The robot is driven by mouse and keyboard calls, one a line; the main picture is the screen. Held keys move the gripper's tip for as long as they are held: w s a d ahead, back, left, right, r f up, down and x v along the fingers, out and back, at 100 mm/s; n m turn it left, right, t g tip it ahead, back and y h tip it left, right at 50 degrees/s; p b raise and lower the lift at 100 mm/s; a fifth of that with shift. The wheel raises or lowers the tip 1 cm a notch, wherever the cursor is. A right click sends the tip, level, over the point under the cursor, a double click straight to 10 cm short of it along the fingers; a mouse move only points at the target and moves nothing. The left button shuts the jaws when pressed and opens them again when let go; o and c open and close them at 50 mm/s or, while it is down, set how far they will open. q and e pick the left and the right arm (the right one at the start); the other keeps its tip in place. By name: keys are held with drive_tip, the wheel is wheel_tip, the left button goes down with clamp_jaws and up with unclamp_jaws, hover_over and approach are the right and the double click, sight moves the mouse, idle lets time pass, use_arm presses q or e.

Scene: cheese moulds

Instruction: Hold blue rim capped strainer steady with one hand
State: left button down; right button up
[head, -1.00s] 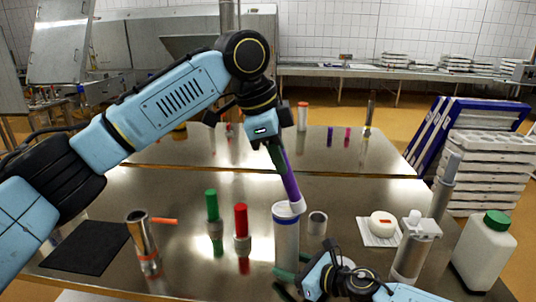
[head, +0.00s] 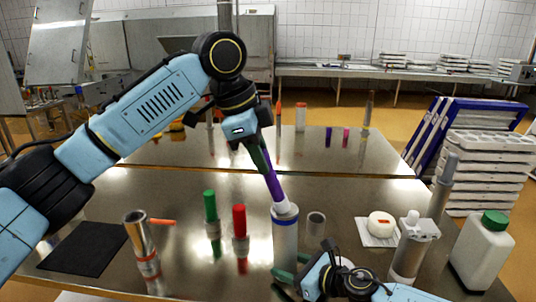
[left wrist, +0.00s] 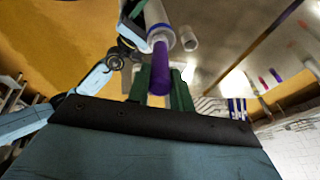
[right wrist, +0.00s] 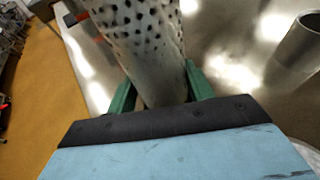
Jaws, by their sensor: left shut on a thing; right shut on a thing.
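The blue-rimmed capped strainer (head: 286,246) stands upright on the near steel table, a pale cylinder with a blue band near its top. In the right wrist view its perforated wall (right wrist: 140,40) fills the space between the green fingers. My right gripper (right wrist: 160,92) is shut on it low down; the head view shows the fingers (head: 293,268) at its lower part. My left gripper (head: 262,160) is shut on a purple-handled tool (head: 273,184), tilted, its white end at the strainer's top. The left wrist view shows the purple handle (left wrist: 159,68); whether the end touches is unclear.
A short grey tube (head: 316,223), a red-topped post (head: 239,222) and a green-topped post (head: 210,208) stand nearby. A steel cylinder (head: 140,238) is left. A white cheese (head: 381,224), a clear vessel (head: 411,250) and a green-capped bottle (head: 481,255) are right.

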use_arm(q)
drive_tip(key=shift+a, duration=1.05)
drive_tip(key=shift+r, duration=2.95)
wheel_tip(320, 180, up, 3)
drive_tip(key=shift+f, duration=0.1)
